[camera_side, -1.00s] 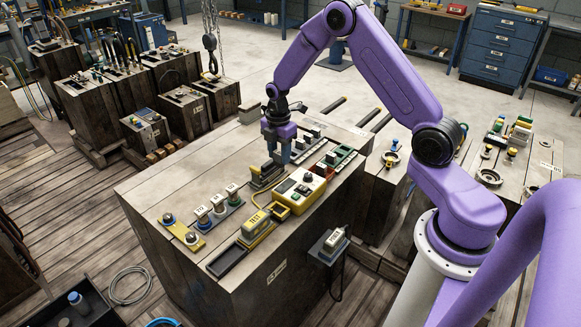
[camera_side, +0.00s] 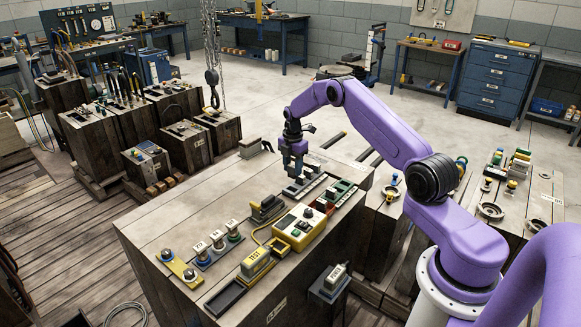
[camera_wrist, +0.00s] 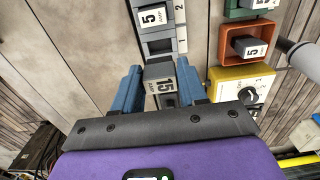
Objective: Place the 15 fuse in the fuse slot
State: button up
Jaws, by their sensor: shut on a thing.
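My gripper (camera_wrist: 160,92) has two blue fingers. They are shut on the grey 15 fuse (camera_wrist: 158,73), whose "15" label faces the wrist camera. In the wrist view the fuse is in line with the grey slotted strip (camera_wrist: 183,30), just below the dark empty slot (camera_wrist: 159,46) beside the number 1. Whether the fuse touches the strip cannot be told. A 5 fuse (camera_wrist: 153,17) sits in the strip beside number 2. In the side view my gripper (camera_side: 293,172) is over the far end of the bench; the fingers largely hide the fuse there.
Right of the strip are a red-orange holder (camera_wrist: 228,40) with a 5 fuse, a green holder (camera_wrist: 240,12) and a yellow box with a dial (camera_wrist: 228,82). The bench's left side (camera_side: 190,205) is clear.

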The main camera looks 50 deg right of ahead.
aim_at(293, 177)
jog(key=shift+f, duration=2.4)
jog(key=shift+f, duration=0.95)
dwell(0.5)
jog(key=o, duration=1.1)
jog(key=shift+o, duration=0.2)
jog(key=shift+r, duration=3.75)
